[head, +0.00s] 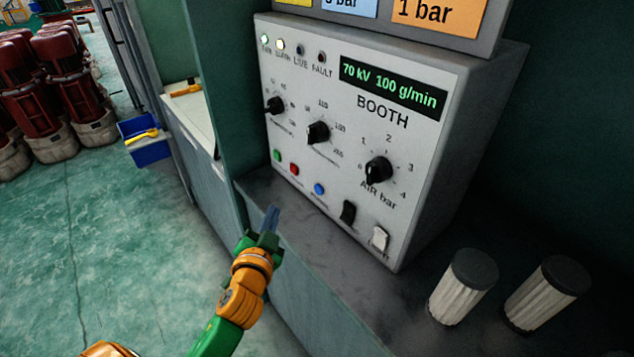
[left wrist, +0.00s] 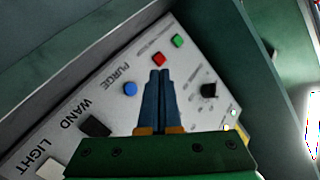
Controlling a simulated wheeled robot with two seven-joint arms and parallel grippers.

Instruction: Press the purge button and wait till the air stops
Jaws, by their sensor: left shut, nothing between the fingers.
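The control panel (head: 345,150) stands on a grey ledge and faces me, with a lit display reading 70 kV 100 g/min. The blue button (head: 319,189) is low on it, right of a red and a green button; in the left wrist view the blue button (left wrist: 130,88) has the label PURGE beside it. My left gripper (head: 271,216) is shut and empty, in front of the panel's lower left. In the left wrist view its fingertips (left wrist: 159,73) appear between the blue and red buttons; contact with the panel cannot be told. My right gripper is not in view.
A black WAND switch (head: 348,212) and a white LIGHT switch (head: 380,238) sit right of the blue button. Two pleated filters (head: 463,287) (head: 545,294) stand on the ledge at the right. A blue bin (head: 146,141) is at the left.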

